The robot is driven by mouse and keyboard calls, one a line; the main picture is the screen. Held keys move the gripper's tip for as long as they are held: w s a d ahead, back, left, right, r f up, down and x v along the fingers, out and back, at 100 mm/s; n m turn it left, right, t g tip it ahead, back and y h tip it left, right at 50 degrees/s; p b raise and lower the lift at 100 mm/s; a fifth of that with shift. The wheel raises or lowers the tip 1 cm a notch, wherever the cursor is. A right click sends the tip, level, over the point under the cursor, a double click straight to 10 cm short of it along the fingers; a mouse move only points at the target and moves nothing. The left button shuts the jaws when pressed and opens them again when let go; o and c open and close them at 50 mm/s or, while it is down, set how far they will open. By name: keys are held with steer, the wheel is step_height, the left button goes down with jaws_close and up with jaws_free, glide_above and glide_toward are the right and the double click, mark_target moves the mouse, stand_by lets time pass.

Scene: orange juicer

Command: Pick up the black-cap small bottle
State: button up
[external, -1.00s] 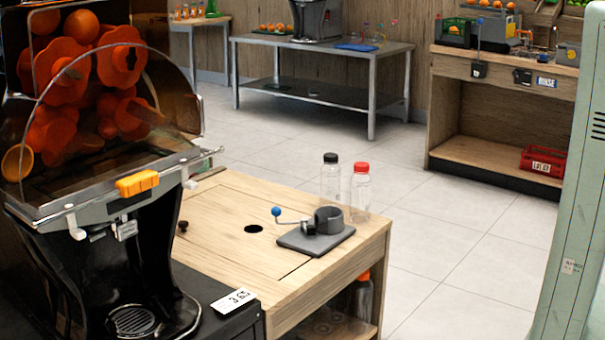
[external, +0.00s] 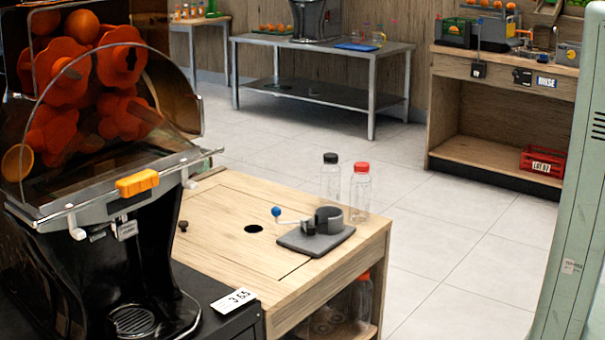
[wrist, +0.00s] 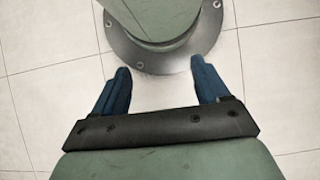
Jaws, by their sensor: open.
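The black-cap small bottle (external: 330,181) is clear and stands upright at the far right corner of the wooden table. A similar clear bottle with a red cap (external: 360,192) stands close to its right. My gripper (wrist: 160,82) shows only in the wrist view, with its two blue fingers spread apart and nothing between them. It points down over the tiled floor and my own base. No bottle shows in the wrist view, so my gripper is away from both.
A grey fixture with a ring holder and blue-knobbed lever (external: 316,238) sits on the wooden table (external: 225,215) in front of the bottles. The juicer (external: 110,170) stands at the left. A red-capped bottle (external: 361,297) stands on the lower shelf. Floor beyond is clear.

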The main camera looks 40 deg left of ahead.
steer(key=shift+o, duration=1.2)
